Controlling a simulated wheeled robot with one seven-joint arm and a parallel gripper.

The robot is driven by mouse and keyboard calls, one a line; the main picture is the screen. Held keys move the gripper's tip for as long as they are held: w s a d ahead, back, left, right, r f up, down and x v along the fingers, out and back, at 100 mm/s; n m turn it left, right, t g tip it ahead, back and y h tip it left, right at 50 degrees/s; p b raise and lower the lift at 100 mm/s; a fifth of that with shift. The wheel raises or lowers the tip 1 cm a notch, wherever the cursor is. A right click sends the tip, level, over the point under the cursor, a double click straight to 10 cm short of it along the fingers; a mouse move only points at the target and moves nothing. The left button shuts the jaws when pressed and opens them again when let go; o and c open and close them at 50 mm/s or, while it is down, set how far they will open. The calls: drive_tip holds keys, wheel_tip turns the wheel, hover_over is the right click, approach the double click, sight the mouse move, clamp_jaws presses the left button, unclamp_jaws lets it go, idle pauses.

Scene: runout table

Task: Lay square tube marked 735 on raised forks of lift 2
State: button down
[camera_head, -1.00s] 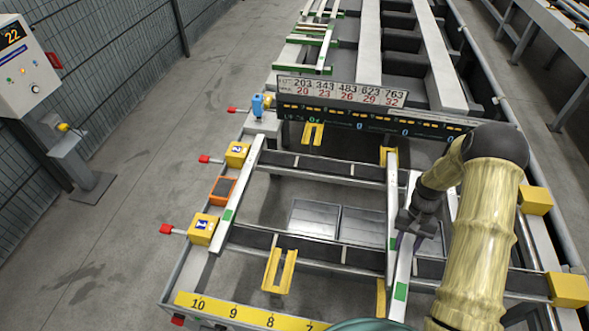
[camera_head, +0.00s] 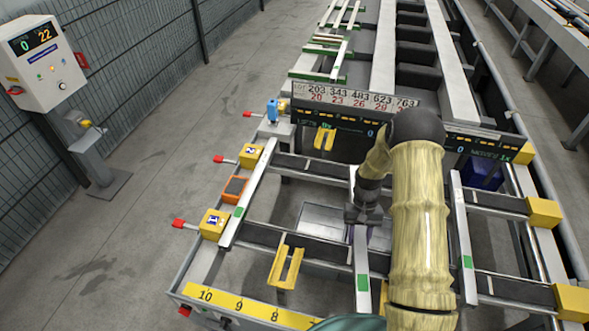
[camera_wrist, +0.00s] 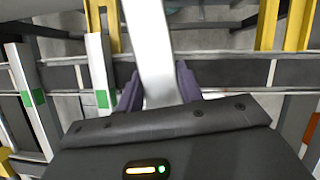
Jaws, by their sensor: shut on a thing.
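My gripper (camera_head: 362,213) is shut on a pale grey square tube (camera_head: 362,262), whose near part shows below the jaws with a green mark. In the wrist view the tube (camera_wrist: 152,45) runs up from between the dark purple pads. My arm hides part of the scene to its right. Yellow forks (camera_head: 285,266) stand to the left of the held tube, and another fork pair (camera_head: 325,138) is farther back. Yellow blocks marked 2 (camera_head: 251,155) and 1 (camera_head: 213,223) sit on the left rail. No 735 is legible, and fork height is unclear.
A pale bar with a green mark (camera_head: 247,195) lies at left, another (camera_head: 462,235) at right. Dark cross rails (camera_head: 325,253) span the frame. A number board (camera_head: 350,97) stands behind. A control box (camera_head: 42,62) is at far left.

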drive_tip(key=shift+a, duration=0.45)
drive_tip(key=shift+w+a+f+n, duration=0.1)
drive_tip(key=shift+w+a+n, duration=0.05)
drive_tip(key=shift+w+n, duration=0.4)
drive_tip(key=w+a+r+n+t+b, duration=0.2)
drive_tip(key=w+a+n+t+b, duration=0.2)
drive_tip(key=w+a+n, duration=0.3)
drive_tip(key=w+a+r+n+t+b, duration=0.1)
drive_tip(key=w+a+n+t+b, duration=0.3)
drive_tip(key=w+n, duration=1.3)
drive_tip(key=a+n+t, duration=0.1)
drive_tip(key=a+n, duration=0.3)
drive_tip(key=n, duration=0.5)
drive_tip(key=shift+r+h, duration=0.35)
drive_tip(key=shift+h, duration=0.05)
drive_tip(key=shift+w+a+r, duration=0.1)
